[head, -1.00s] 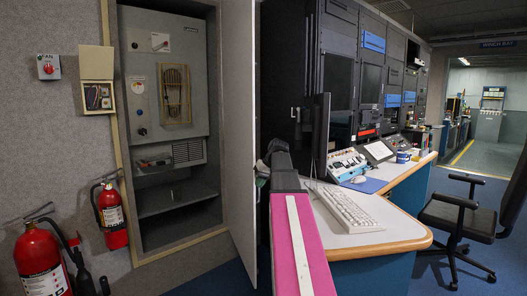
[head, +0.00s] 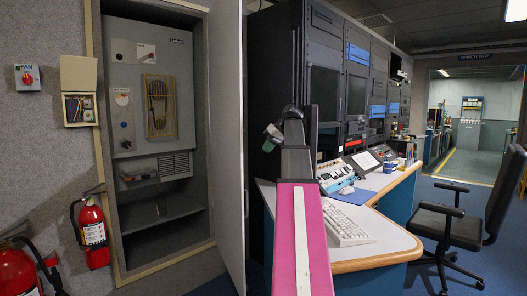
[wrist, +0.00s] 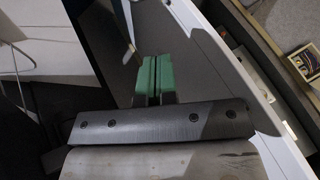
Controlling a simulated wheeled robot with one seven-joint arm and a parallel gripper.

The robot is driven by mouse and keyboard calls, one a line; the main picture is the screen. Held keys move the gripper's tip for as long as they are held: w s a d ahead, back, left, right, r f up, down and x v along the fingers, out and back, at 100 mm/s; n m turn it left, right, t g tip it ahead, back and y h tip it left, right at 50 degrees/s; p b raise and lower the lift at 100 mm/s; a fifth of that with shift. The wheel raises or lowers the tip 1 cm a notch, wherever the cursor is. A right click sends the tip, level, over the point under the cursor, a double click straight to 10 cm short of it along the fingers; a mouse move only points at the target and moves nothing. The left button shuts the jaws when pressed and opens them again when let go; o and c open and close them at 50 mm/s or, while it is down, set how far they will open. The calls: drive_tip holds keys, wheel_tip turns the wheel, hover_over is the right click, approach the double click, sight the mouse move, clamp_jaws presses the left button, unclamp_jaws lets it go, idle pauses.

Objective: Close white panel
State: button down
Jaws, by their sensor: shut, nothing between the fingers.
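The white panel (head: 229,150) is a tall door standing open from the right side of a grey wall cabinet (head: 198,200), seen nearly edge-on in the head view. Its pale edge also shows in the wrist view (wrist: 212,48). My gripper (head: 271,138) is to the right of the panel, on its outer side, with a small gap between them in the head view. In the wrist view the two green fingers (wrist: 153,80) are pressed together and empty. Whether they touch the panel cannot be told.
A console desk (head: 385,247) with a keyboard (head: 345,222) stands close on the right, before black equipment racks (head: 275,75). An office chair (head: 450,225) is farther right. Fire extinguishers (head: 91,225) stand at the left. Some blue floor shows below the panel.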

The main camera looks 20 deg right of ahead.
drive_tip(key=w+a+f, duration=0.3)
drive_tip(key=a+f, duration=0.3)
drive_tip(key=a, duration=0.1)
drive_tip(key=shift+a+f, duration=0.2)
drive_tip(key=shift+a, duration=0.1)
drive_tip(key=shift+w+a, duration=0.1)
